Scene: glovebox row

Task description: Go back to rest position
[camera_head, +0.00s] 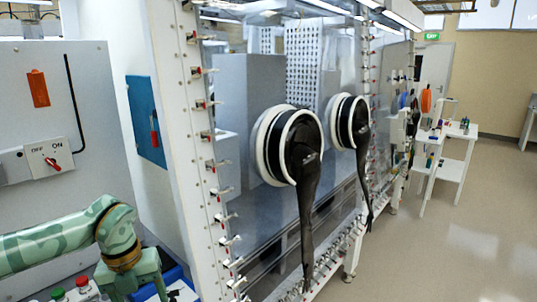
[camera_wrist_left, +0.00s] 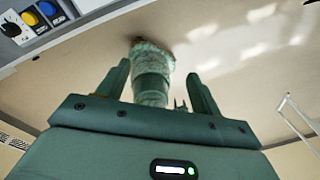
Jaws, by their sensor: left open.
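My left gripper shows in the left wrist view (camera_wrist_left: 158,70), with its two dark green fingers wide apart. Nothing is visibly held between them; a mottled green part of my own body shows behind the gap, beyond the fingers. In the head view my left arm comes in from the left, bends at a joint and runs down to a green block at the bottom left. The fingertips cannot be made out there. My right gripper is in neither view.
A glovebox (camera_head: 247,82) with black gloves hanging from white-ringed ports fills the middle. A grey cabinet with an ON/OFF switch (camera_head: 50,159) stands left. Red and green knobs and a blue tray (camera_head: 176,277) lie near my left arm. The floor (camera_head: 470,235) at right is open.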

